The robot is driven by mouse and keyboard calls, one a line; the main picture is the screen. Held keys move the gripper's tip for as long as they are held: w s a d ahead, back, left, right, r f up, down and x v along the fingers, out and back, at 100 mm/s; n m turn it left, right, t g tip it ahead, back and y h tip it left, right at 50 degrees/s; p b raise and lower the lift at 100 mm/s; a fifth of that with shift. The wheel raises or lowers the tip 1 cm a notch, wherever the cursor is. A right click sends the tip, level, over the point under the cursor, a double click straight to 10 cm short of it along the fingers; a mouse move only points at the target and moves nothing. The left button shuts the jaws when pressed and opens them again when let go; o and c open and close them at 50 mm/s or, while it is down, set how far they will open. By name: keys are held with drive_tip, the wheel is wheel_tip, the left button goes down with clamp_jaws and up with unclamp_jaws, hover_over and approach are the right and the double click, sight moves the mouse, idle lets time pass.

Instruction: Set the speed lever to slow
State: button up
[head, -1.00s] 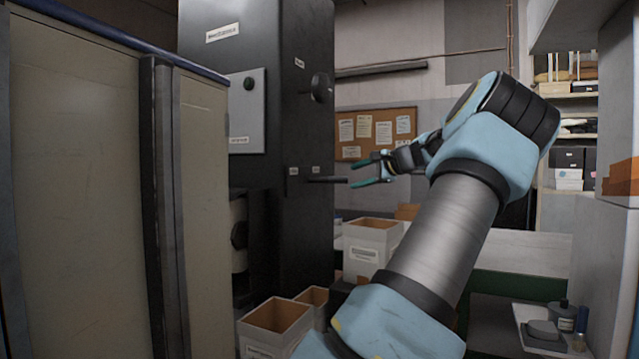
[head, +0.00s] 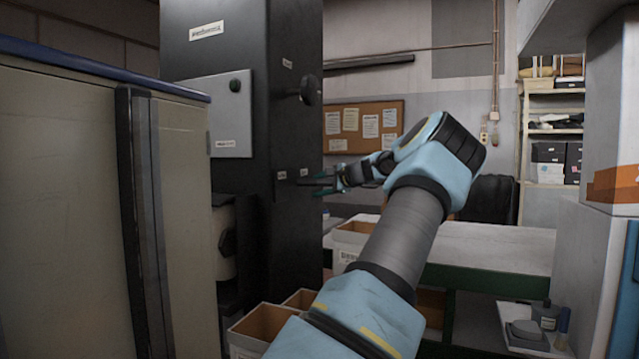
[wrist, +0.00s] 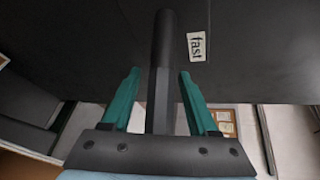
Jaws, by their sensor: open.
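The speed lever (wrist: 163,70) is a dark bar sticking out of the black machine (head: 295,110). In the wrist view it runs between the two teal fingers of my gripper (wrist: 160,95), with a visible gap to each finger. A small label reading "fast" (wrist: 196,46) is on the machine to the right of the lever. In the head view my gripper (head: 321,185) is at the lever (head: 305,184), its open fingers on either side of it. Two small labels above the lever are too small to read there.
A beige cabinet (head: 60,200) stands close on the left. Open boxes (head: 262,325) sit low in front of the machine. A round black knob (head: 308,90) sticks out above the lever. A workbench (head: 490,245) is at the right, behind my arm.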

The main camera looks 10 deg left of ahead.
clamp_jaws()
idle(0.6)
idle(0.9)
